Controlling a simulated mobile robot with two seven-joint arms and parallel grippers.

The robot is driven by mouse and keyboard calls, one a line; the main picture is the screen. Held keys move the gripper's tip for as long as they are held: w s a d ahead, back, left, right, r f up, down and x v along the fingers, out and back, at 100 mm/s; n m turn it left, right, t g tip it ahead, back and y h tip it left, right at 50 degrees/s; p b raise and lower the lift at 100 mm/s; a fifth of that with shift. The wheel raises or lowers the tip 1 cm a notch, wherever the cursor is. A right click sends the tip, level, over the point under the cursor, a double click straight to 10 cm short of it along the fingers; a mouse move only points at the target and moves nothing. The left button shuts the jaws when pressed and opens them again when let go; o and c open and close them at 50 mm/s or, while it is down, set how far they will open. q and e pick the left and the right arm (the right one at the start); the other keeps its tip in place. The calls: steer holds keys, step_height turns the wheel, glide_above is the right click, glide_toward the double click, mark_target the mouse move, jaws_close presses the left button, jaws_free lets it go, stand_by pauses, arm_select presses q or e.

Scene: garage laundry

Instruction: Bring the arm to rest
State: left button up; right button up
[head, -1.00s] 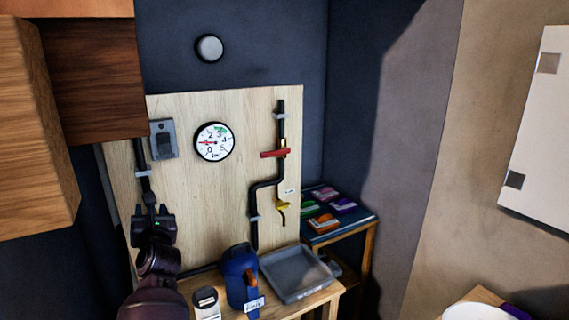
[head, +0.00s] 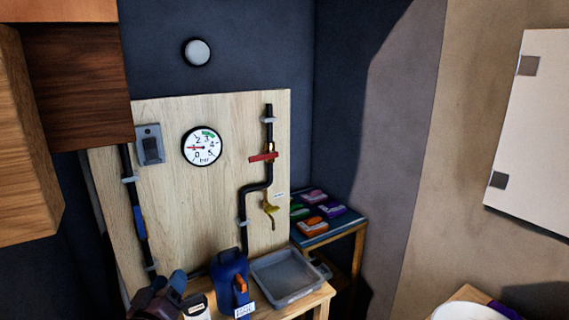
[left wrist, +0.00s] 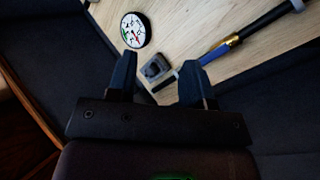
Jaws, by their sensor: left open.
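My left gripper (head: 165,288) is low at the left of the head view, by the near end of the small wooden table. It is dark and partly cut off by the lower edge. In the left wrist view my left gripper (left wrist: 158,62) shows its two fingers spread apart with nothing between them. The gauge board (head: 165,185) stands behind it. My right gripper is not in view.
A blue jug (head: 229,280), a small white-labelled jar (head: 196,306) and a grey tray (head: 287,275) are close to the gripper's right. The board carries a round gauge (head: 201,146), a left pipe with a blue handle (head: 139,222) and a red-handled valve (head: 263,157). A wooden cabinet (head: 80,85) hangs upper left.

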arm_select(q)
steer(key=s+a+f+m+g+y, duration=0.1)
steer(key=s+f+m+g, duration=0.4)
steer(key=s+f, duration=1.7)
steer(key=s+a+g, duration=0.1)
steer(key=s+g, duration=0.1)
steer(key=s, duration=0.1)
steer(key=shift+s+a+f+m+y, duration=0.3)
steer(key=shift+y, duration=0.1)
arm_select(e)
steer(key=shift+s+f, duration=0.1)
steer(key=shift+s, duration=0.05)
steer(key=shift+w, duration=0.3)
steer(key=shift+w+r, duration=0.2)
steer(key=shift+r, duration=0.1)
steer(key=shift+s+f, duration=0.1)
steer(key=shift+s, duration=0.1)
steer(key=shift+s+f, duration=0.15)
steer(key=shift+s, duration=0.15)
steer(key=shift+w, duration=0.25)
